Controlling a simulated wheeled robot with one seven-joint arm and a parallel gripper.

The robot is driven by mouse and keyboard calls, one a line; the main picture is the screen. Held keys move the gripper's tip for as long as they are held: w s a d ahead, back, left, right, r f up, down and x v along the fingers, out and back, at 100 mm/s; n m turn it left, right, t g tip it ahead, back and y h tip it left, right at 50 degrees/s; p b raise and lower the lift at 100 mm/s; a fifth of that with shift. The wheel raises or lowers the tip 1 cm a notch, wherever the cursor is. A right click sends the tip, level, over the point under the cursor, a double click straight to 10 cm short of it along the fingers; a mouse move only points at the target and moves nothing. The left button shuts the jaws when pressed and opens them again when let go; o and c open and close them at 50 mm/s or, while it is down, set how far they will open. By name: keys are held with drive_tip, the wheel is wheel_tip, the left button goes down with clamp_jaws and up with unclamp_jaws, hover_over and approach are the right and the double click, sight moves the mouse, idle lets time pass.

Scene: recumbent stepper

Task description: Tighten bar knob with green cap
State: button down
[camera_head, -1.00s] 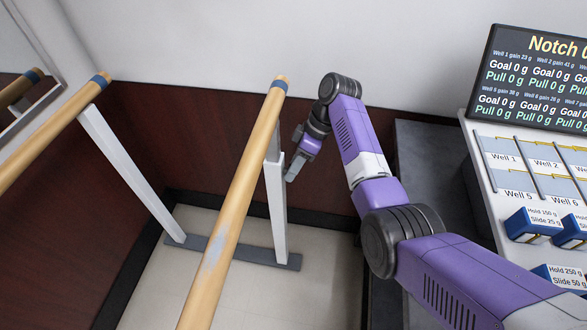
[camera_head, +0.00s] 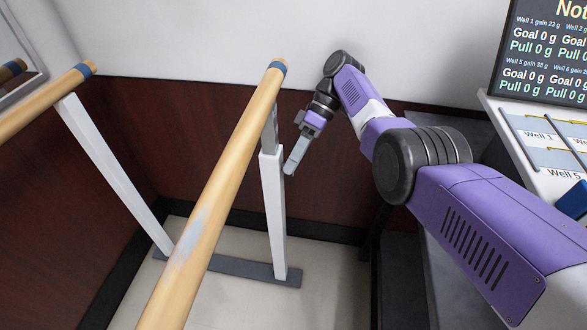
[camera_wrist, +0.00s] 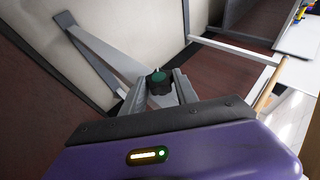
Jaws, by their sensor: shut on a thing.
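The bar knob, black with a green cap (camera_wrist: 158,76), shows in the wrist view between the two grey fingers of my gripper (camera_wrist: 161,90). My gripper is shut on the knob's sides, with the green cap facing the wrist camera. In the head view my gripper (camera_head: 291,166) is at the right side of the near bar's white upright (camera_head: 273,215), a little below its sleeve top. The knob cannot be made out in the head view. The wooden bar (camera_head: 222,180) with a blue end band runs above the upright.
A second wooden bar (camera_head: 45,101) on a white leg (camera_head: 115,175) stands to the left. A dark grey foot bar (camera_head: 225,265) lies on the floor. A white wall and dark red panel are behind. A display board (camera_head: 546,52) and a white table (camera_head: 490,100) are at right.

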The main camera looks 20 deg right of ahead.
drive_tip(key=shift+w+b, duration=0.1)
drive_tip(key=shift+b, duration=0.3)
drive_tip(key=c, duration=0.9)
unclamp_jaws()
drive_tip(key=shift+c, duration=0.2)
wheel_tip(320, 180, up, 20)
drive_tip(key=p, duration=1.9)
drive_tip(key=shift+p, duration=0.3)
